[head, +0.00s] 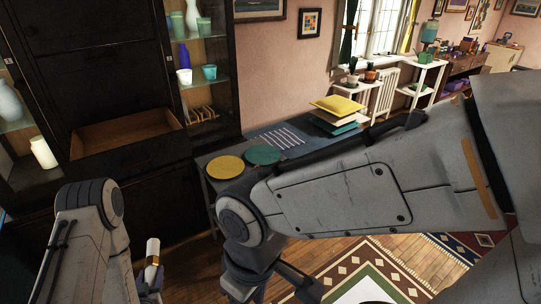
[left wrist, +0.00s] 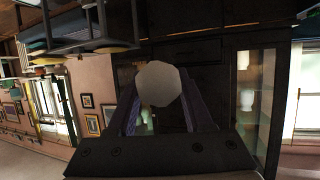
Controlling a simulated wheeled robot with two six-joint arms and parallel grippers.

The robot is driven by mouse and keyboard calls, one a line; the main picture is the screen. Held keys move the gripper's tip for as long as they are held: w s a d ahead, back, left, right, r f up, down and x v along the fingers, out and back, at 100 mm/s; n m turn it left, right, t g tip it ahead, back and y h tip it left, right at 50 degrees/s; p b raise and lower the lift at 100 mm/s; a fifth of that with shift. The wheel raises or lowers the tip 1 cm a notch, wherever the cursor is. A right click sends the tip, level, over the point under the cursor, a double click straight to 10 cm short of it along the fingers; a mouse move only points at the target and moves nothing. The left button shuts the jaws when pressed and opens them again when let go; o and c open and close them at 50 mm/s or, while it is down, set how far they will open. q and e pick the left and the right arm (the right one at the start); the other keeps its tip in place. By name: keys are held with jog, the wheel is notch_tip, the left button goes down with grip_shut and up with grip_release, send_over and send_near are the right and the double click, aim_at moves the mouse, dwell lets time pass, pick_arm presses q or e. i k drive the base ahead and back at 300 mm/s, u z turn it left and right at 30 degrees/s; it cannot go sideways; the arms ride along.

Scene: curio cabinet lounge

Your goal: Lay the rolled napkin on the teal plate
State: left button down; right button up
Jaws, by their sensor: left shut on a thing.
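The rolled napkin (head: 152,252) is a white roll with a gold-coloured band, held upright in my left gripper (head: 150,277) at the bottom left of the head view. In the left wrist view the napkin's pale round end (left wrist: 158,84) shows between the fingers of the left gripper (left wrist: 160,112). The teal plate (head: 263,155) lies flat and bare on a dark table, to the right of and beyond the left gripper. My right arm's dark end parts (head: 290,283) reach the bottom of the head view; its jaws cannot be made out.
A yellow plate (head: 225,167) lies just left of the teal one. A dark cabinet with an open drawer (head: 125,138) stands at the left. My right forearm crosses in front of the table.

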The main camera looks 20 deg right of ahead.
aim_at(269, 157)
jog(key=z, duration=1.75)
jog(key=i, duration=3.45)
jog(key=u, duration=2.9)
